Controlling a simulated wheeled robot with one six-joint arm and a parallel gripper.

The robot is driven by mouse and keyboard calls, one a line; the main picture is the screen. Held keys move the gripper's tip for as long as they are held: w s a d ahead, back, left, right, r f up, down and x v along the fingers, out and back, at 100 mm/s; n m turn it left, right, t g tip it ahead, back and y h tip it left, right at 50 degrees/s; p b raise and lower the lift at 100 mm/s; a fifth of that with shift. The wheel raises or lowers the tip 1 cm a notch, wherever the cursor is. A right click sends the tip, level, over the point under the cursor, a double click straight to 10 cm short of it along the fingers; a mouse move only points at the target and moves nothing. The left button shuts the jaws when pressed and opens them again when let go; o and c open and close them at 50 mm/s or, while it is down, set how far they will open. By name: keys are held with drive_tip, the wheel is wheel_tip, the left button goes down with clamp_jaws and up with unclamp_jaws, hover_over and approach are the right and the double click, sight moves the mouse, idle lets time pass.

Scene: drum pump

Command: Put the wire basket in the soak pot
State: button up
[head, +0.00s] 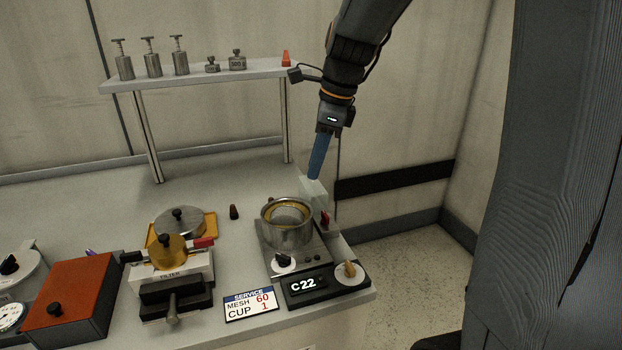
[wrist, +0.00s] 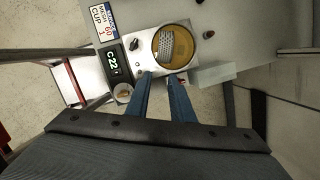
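The soak pot (head: 289,237) is a round metal pot on the hot plate; in the wrist view its rim (wrist: 153,50) encloses amber liquid. A grey meshed piece (wrist: 167,42) that looks like the wire basket shows inside the pot, left of its middle. I cannot tell how deep it sits or whether it touches the bottom. In the head view the pot's inside is only partly visible. My gripper (wrist: 162,75) is open and empty, its two blue fingers apart just outside the pot's edge. In the head view my gripper (head: 316,176) is right of and above the pot.
A pale box (head: 314,195) stands behind the pot, near my fingertips. The hot plate's display (head: 304,285) reads C 22. A service card (head: 250,305), filter stand (head: 172,272) and red-topped box (head: 70,297) are to the left. A shelf (head: 200,76) with weights stands behind.

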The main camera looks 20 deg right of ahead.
drive_tip(key=s+a+f+n+h, duration=0.2)
drive_tip(key=s+f+n, duration=1.2)
drive_tip(key=n, duration=0.8)
drive_tip(key=shift+s+a+f+n+g, duration=0.15)
drive_tip(key=shift+s+n+g, duration=0.2)
drive_tip(key=shift+s, duration=0.35)
